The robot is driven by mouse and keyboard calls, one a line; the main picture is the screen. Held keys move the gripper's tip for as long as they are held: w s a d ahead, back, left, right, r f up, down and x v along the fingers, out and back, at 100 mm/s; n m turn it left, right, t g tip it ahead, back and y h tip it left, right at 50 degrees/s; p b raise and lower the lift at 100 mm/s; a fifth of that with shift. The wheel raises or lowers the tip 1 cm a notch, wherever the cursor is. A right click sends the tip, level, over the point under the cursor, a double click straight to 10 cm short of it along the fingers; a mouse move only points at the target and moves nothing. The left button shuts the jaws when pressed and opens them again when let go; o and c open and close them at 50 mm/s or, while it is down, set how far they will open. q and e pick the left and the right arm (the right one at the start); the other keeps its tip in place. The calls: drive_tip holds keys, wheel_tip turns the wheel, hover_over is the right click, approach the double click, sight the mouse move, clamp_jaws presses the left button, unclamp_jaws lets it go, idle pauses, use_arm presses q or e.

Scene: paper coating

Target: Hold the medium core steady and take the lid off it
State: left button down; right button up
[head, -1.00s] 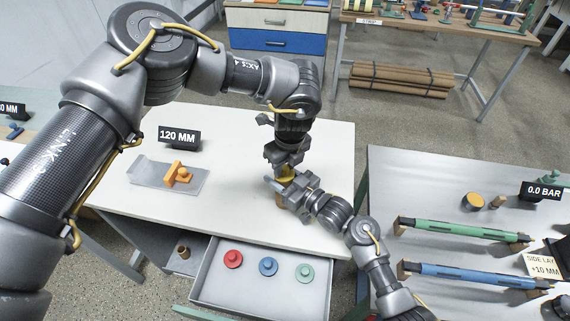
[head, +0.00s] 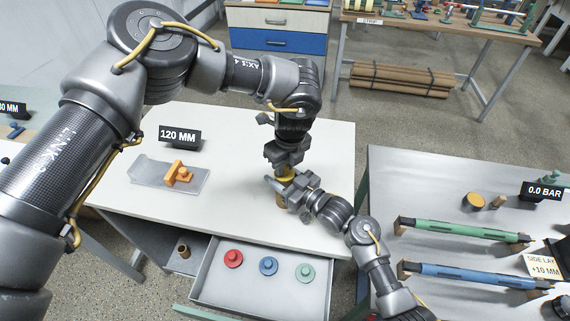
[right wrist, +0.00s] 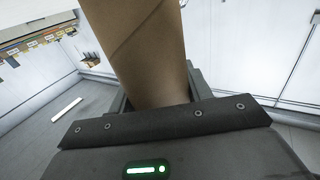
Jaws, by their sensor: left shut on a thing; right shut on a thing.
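The medium core is a brown cardboard tube (head: 281,200) standing on the white table, mostly hidden by my grippers in the head view. It fills the space between the jaws in the right wrist view (right wrist: 138,45). My right gripper (head: 285,192) is shut on the core from the right side. The yellow lid (head: 286,175) is at the top of the core, just above the right gripper. My left gripper (head: 284,166) points down from above and is shut on the lid. I cannot tell whether there is a gap between lid and core.
An open drawer (head: 212,300) below the table front holds a red, a blue and a green lid. A grey bench (head: 385,165) stands right.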

sight(285, 167)
use_arm(q)
drive_tip(key=shift+r, duration=0.15)
drive_tip(key=shift+r, duration=0.95)
drive_tip(key=shift+r, duration=2.05)
use_arm(e)
drive_tip(key=o, duration=1.5)
drive_tip(key=shift+c, duration=0.2)
use_arm(q)
wheel_tip(285, 167, down, 3)
drive_tip(key=b, duration=0.3)
drive_tip(key=shift+f, duration=0.25)
use_arm(e)
drive_tip(key=v, duration=1.2)
